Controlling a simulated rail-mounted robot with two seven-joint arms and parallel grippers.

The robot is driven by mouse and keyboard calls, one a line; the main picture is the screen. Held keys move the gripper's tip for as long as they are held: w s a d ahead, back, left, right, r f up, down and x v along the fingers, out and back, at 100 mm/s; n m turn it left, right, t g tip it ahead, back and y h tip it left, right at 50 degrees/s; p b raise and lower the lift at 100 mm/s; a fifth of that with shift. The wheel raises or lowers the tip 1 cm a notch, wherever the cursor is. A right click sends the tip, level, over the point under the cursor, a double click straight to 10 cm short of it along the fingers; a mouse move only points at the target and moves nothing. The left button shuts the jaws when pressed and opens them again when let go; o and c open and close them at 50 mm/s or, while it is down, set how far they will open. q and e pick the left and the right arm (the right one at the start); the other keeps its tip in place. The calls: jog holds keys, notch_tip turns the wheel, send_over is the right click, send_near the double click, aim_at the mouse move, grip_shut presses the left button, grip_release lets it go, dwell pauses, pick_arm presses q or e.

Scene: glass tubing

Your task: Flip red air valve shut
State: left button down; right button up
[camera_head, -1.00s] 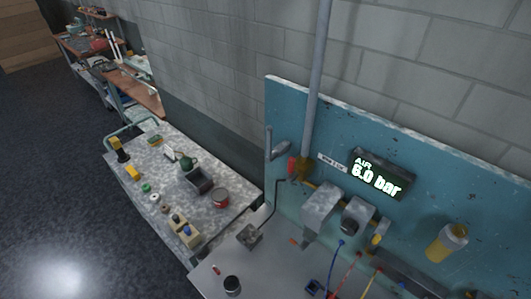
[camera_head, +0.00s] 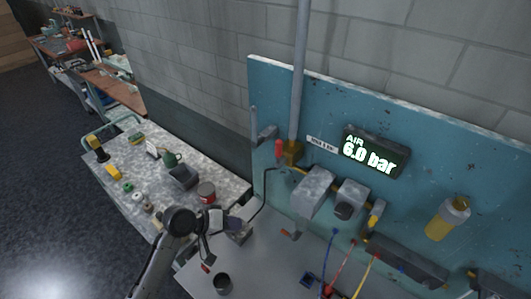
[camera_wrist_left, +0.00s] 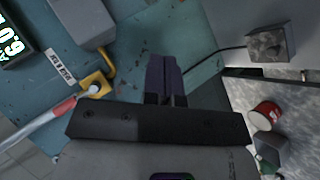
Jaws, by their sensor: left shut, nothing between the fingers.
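The red air valve handle (camera_head: 278,149) stands upright at the left of a brass valve body (camera_head: 291,153), at the foot of the grey pipe on the blue panel. In the left wrist view the brass body (camera_wrist_left: 94,86) is at left, with the red handle (camera_wrist_left: 62,108) beside the pipe. My left gripper (camera_head: 238,220) is below and left of the valve, in front of the panel and apart from it. Its fingers (camera_wrist_left: 160,76) are shut and empty. The display (camera_head: 374,153) reads AIR 6.0 bar. My right gripper is not in view.
Grey boxes (camera_head: 313,191) sit on the panel right of the valve. A grey bracket (camera_head: 265,134) is at its left. A small box with a black cable (camera_wrist_left: 270,43) lies near my gripper. A cluttered cart (camera_head: 112,205) with a red can (camera_head: 207,192) stands at left.

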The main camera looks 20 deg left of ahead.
pick_arm(q)
jog(key=w+a+r+n+t+h+b, duration=0.2)
jog(key=w+a+r, duration=0.2)
jog(key=w+r, duration=0.3)
jog(key=n+t+h, duration=0.2)
jog(key=n+h, duration=0.1)
send_near(255, 139)
jog(key=s+r, duration=0.2)
jog(key=s, duration=0.1)
jog(key=shift+w+d+f+b, duration=0.2)
jog(key=shift+d+b, duration=0.05)
jog(key=shift+b, duration=0.15)
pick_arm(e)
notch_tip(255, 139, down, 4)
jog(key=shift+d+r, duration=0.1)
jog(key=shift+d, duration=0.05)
pick_arm(q)
jog(key=shift+d, duration=0.1)
